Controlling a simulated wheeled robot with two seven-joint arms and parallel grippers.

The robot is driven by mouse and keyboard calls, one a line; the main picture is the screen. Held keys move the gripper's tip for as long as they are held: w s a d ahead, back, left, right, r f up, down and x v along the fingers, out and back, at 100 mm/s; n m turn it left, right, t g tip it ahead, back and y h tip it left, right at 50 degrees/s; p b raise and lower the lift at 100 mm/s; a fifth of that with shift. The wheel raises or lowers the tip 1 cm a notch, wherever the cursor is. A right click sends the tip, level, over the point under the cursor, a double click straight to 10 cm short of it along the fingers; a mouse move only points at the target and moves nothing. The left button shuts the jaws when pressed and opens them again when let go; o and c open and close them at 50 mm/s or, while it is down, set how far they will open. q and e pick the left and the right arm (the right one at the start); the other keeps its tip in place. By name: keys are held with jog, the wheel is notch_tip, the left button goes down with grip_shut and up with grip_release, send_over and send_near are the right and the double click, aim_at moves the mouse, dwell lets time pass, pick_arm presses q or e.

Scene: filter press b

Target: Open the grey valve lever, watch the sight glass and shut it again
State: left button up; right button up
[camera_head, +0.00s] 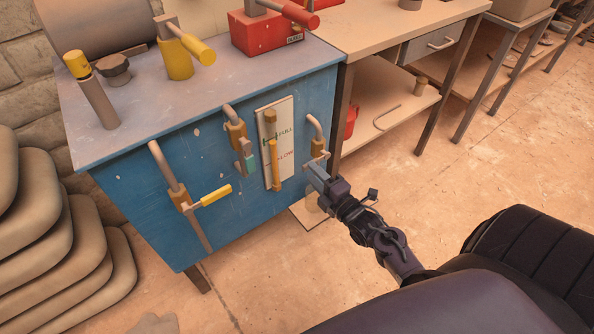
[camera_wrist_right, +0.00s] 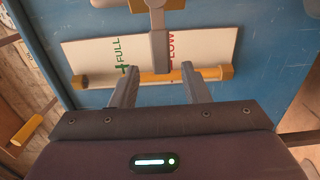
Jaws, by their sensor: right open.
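The grey valve lever (camera_wrist_right: 159,50) hangs from a brass valve body (camera_wrist_right: 154,4) in the right wrist view, its free end between my right gripper's fingertips (camera_wrist_right: 170,72). The fingers are apart, with a gap on each side of the lever. In the head view the right gripper (camera_head: 316,172) is at the rightmost valve (camera_head: 318,146) on the blue cabinet front and hides most of the lever. The sight glass (camera_head: 274,165) is a yellow tube on a white plate marked FULL and LOW; it also shows behind the lever in the wrist view (camera_wrist_right: 150,77). My left gripper is out of view.
Stacked sacks (camera_head: 40,235) stand at left. A workbench (camera_head: 380,30) adjoins at right. The floor (camera_head: 480,160) right of the cabinet is open.

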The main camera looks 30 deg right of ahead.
aim_at(308, 169)
jog(key=w, duration=0.6)
jog(key=shift+a+f, duration=0.1)
jog(key=shift+a, duration=0.15)
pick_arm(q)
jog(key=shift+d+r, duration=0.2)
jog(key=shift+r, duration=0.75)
pick_arm(e)
jog(key=shift+c, duration=0.4)
grip_shut()
